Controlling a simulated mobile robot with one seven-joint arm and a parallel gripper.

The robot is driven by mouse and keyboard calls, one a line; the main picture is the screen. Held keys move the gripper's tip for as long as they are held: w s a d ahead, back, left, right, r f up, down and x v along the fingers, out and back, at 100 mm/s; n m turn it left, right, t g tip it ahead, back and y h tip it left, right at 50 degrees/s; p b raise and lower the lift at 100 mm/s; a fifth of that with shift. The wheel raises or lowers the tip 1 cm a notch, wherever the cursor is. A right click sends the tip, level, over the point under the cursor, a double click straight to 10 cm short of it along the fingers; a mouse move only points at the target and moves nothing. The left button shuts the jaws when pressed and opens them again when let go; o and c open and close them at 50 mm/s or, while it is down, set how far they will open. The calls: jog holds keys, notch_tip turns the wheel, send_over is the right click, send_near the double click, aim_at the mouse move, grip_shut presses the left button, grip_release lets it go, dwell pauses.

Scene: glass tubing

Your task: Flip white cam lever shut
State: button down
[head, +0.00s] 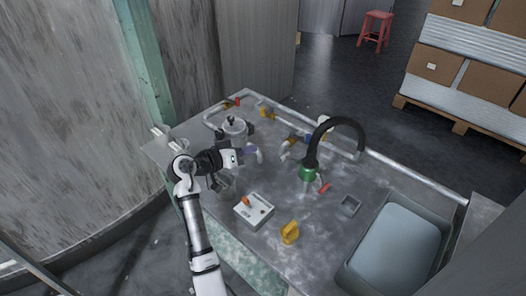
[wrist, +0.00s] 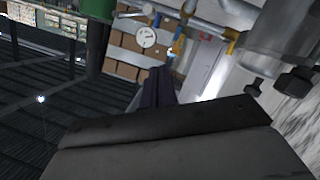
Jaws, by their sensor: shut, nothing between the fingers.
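My gripper (head: 248,153) is at the back left of the grey workbench, beside the silver pot-like vessel (head: 234,128). Its dark fingers (wrist: 156,88) are together and empty in the wrist view. A small pale curved piece (head: 260,157) shows just right of the fingers in the head view. I cannot tell whether it is the white cam lever, or whether the fingers touch it. The lever is not clearly made out in the wrist view, where a white round gauge (wrist: 147,38) and pipework with blue and yellow parts (wrist: 174,48) lie beyond the fingers.
A black curved-neck fixture with a green base (head: 308,173) stands right of my gripper. A white box with an orange part (head: 254,210), a yellow piece (head: 290,232) and a grey tub (head: 395,250) are nearer. Black knobs (wrist: 294,80) stick out close by on the right.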

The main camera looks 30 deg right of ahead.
aim_at(292, 159)
jog(key=shift+w+d+r+m+g+y+b, duration=0.25)
jog(key=shift+w+r+g+y+b, duration=0.15)
jog(key=shift+w+r+g+y, duration=0.3)
jog(key=shift+w+d+r+m+g+y+b, duration=0.2)
jog(key=shift+w+r+g+y+b, duration=0.2)
jog(key=shift+r+g+y, duration=0.35)
jog(key=shift+w+d+r+m+g+y+b, duration=0.25)
jog(key=shift+w+r+g+y+b, duration=0.1)
jog(key=shift+w+r+g+y, duration=0.4)
jog(key=shift+s, duration=0.1)
jog(key=s+a+f+p+x, duration=0.1)
jog(key=p+x, duration=0.1)
jog(key=x, duration=1.1)
jog(key=shift+s+a+f, duration=0.2)
jog(key=shift+s+a, duration=0.05)
jog(key=shift+s, duration=0.05)
jog(key=shift+f, duration=0.1)
